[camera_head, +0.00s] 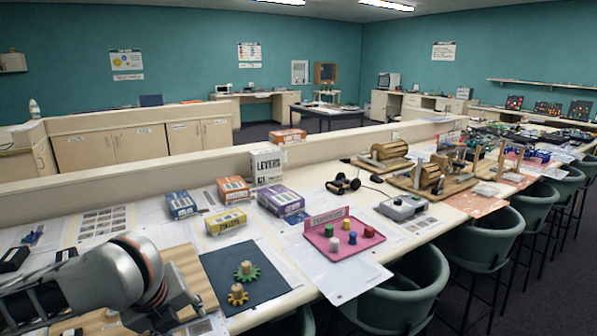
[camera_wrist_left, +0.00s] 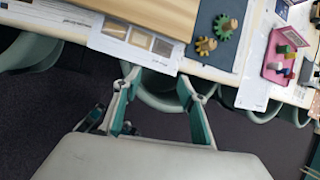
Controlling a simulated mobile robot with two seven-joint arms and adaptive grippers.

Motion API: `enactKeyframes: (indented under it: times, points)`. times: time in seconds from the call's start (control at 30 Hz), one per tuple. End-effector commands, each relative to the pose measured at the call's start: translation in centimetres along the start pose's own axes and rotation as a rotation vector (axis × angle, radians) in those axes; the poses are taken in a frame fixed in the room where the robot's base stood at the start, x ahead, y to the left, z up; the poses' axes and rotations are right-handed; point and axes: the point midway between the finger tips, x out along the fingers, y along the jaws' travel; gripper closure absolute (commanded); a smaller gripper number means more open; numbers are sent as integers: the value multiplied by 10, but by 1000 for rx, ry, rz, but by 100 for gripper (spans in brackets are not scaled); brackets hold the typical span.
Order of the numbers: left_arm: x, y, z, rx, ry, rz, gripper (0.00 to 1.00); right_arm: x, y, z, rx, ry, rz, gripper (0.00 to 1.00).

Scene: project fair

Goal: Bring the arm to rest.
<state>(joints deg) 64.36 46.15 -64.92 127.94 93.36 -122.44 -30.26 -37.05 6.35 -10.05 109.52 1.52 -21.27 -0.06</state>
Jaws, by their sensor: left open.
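My left arm (camera_head: 115,275) comes in from the lower left in the head view, over the near left part of the long table. Its left gripper (camera_head: 182,314) hangs low at the table's front side. In the left wrist view the two fingers of the left gripper (camera_wrist_left: 158,80) are spread apart with nothing between them. Below them I see dark floor and a green chair, and the table edge lies just beyond the fingertips. My right gripper is in neither view.
A dark mat (camera_head: 245,280) with a green gear (camera_head: 247,272) and a yellow gear (camera_head: 237,295) lies right of the gripper. Farther right are a pink tray (camera_head: 345,241) with coloured pegs and several small boxes. Green chairs (camera_head: 400,290) line the front edge.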

Motion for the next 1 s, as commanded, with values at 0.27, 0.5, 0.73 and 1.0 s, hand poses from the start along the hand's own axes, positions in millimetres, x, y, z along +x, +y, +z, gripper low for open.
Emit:
enactKeyframes:
  times: [0.27, 0.5, 0.73, 1.0]
  points:
    - [26, -42, -69, -273, 83, -203, 58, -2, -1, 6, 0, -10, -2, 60]
    - [38, -50, -99, -604, 133, -321, 58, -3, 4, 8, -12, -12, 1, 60]
    - [55, -21, -106, -970, 122, -364, 58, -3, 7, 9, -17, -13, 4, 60]
    - [80, 70, -105, -1395, -19, -319, 58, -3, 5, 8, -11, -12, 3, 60]
